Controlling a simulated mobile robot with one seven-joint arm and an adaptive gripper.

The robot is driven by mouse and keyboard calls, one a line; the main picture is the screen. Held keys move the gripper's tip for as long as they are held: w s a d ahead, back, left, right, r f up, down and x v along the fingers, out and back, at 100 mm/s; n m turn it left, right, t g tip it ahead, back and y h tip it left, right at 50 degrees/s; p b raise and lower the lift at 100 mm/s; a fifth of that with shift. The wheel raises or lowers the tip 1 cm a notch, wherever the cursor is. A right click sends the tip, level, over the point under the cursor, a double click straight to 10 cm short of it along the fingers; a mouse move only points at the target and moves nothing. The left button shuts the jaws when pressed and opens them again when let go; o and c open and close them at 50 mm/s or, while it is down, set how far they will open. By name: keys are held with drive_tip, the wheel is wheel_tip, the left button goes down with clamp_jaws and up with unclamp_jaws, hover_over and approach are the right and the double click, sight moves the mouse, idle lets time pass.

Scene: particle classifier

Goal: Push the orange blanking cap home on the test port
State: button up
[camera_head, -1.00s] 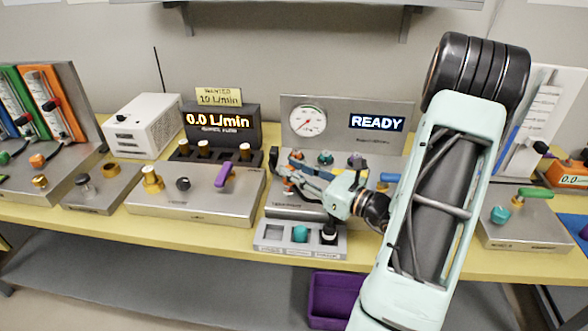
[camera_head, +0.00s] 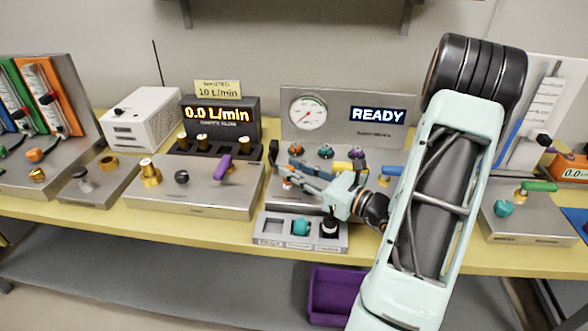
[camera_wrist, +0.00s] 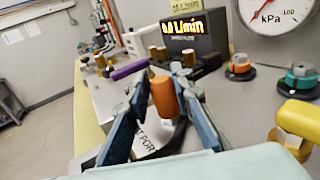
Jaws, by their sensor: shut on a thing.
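The orange blanking cap (camera_wrist: 165,96) stands between the fingertips of my gripper (camera_wrist: 163,92) in the wrist view. It looks roughly upright over a dark round base, beside a label (camera_wrist: 153,134) partly reading "T PORT". The test port itself is hidden by the cap and fingers, so I cannot tell how deep the cap sits. In the head view my gripper (camera_head: 290,172) is low over the front left of the panel under the gauge; its fingers largely hide the cap there.
A yellow-handled valve (camera_wrist: 300,118) stands close at the right in the wrist view. Orange (camera_wrist: 240,67) and teal (camera_wrist: 301,76) knobs stand behind. A purple lever (camera_wrist: 130,69) is at the left. A grey tray (camera_head: 262,240) with a teal cap (camera_head: 301,227) lies in front of the panel.

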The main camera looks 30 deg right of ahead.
drive_tip(key=o, duration=1.1)
drive_tip(key=shift+o, duration=0.2)
drive_tip(key=v, duration=1.2)
